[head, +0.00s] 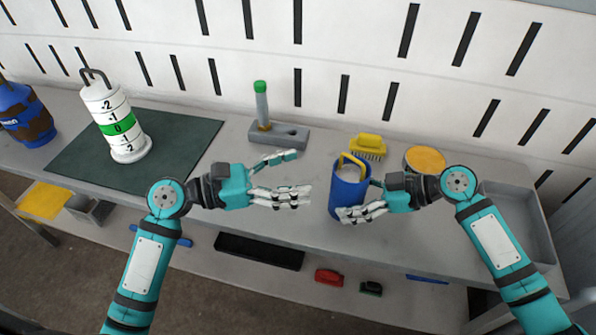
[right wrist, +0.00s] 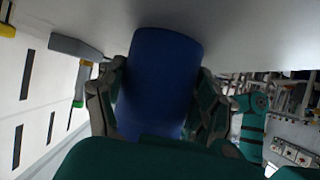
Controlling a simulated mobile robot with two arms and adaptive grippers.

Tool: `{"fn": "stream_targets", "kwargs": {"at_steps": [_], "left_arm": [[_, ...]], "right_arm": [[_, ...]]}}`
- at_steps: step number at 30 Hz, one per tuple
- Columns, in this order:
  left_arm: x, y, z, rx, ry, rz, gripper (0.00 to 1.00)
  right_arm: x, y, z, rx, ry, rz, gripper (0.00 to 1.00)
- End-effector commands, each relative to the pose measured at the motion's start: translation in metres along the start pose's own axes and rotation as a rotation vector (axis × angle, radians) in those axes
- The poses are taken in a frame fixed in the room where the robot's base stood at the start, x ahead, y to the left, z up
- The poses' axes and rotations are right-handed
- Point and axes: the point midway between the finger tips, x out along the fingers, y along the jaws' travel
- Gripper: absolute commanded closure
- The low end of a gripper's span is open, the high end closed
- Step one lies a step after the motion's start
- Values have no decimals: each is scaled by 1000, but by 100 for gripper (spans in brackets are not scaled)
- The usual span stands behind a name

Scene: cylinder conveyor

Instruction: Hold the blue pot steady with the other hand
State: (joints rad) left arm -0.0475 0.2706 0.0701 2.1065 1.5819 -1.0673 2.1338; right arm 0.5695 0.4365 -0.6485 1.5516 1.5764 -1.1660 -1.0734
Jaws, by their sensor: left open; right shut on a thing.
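The blue pot (head: 347,195) stands upright at the grey bench's front part, right of centre in the head view, with a pale top and a yellow bar rising from it. My right gripper (head: 357,203) is shut on it from the right. In the right wrist view the fingers flank the blue pot (right wrist: 158,75) on both sides. My left gripper (head: 300,176) is open and empty, left of the pot and apart from it, with its fingers pointing right towards the pot. I cannot tell whether the pot touches the bench.
A white numbered cylinder (head: 113,118) stands on a dark green mat (head: 180,145) at left. Behind are a grey block with a green-topped post (head: 262,105), a yellow brush (head: 368,146) and an orange-topped round tin (head: 425,159). A grey tray (head: 525,220) lies at right.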

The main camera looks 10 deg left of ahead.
Motion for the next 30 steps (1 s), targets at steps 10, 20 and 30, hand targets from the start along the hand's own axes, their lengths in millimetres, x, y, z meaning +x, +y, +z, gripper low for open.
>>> {"fn": "stream_targets", "kwargs": {"at_steps": [10,20,30], "left_arm": [[0,0,0,0,-1,1,22],[0,0,0,0,-1,1,22],[0,0,0,0,-1,1,22]], "right_arm": [[2,-2,3,4,-5,-6,3],[-9,0,2,3,-2,-1,3],[-77,0,3,4,-5,-1,3]]}}
